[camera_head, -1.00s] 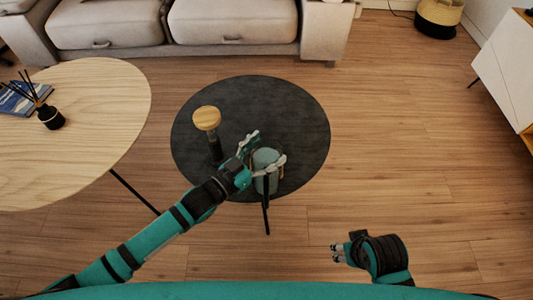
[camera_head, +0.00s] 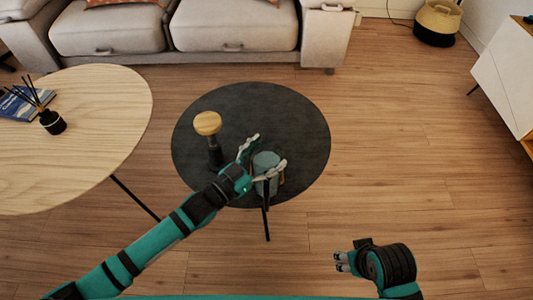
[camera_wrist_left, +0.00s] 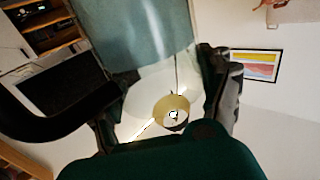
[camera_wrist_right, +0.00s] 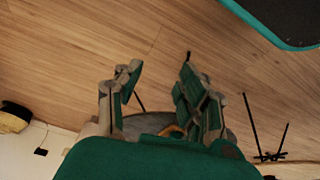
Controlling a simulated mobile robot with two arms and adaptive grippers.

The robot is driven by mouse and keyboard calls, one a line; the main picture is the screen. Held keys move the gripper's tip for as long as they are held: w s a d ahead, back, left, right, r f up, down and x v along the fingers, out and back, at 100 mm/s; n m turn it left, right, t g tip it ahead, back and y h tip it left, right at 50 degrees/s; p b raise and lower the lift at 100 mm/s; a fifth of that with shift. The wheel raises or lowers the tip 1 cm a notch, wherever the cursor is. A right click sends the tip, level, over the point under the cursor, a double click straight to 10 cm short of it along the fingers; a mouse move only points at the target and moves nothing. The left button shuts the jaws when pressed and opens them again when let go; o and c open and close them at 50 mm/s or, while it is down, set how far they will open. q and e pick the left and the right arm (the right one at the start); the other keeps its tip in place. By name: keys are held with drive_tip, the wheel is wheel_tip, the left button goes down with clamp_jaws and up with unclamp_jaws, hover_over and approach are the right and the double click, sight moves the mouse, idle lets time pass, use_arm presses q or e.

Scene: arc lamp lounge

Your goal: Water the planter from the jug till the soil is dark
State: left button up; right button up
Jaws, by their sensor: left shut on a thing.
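The jug (camera_head: 266,161), a blue-grey vessel, is at the near side of the dark round table (camera_head: 295,120). My left gripper (camera_head: 269,150) is shut on it, a finger on either side. In the left wrist view the jug (camera_wrist_left: 150,35) fills the upper middle, close to the fingers. I cannot tell whether it touches the tabletop, and its contents do not show. My right gripper (camera_head: 341,262) is open and empty over the floor, apart from the table. It also shows in the right wrist view (camera_wrist_right: 160,70). I cannot make out a planter with soil in any view.
A black post-like object with a round wooden top (camera_head: 208,123) stands on the dark table, left of the jug. A pale wooden table (camera_head: 90,130) with a diffuser (camera_head: 52,121) is at left. A sofa (camera_head: 180,35) and basket (camera_head: 437,22) are behind. Floor at right is clear.

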use_arm(q)
drive_tip(key=shift+r+p, duration=0.6)
drive_tip(key=shift+r, duration=0.2)
drive_tip(key=shift+r+p, duration=0.5)
drive_tip(key=shift+p, duration=0.05)
use_arm(e)
wheel_tip(320, 180, down, 9)
drive_tip(key=shift+w+g, duration=0.15)
drive_tip(key=shift+g, duration=0.15)
drive_tip(key=shift+r, duration=0.15)
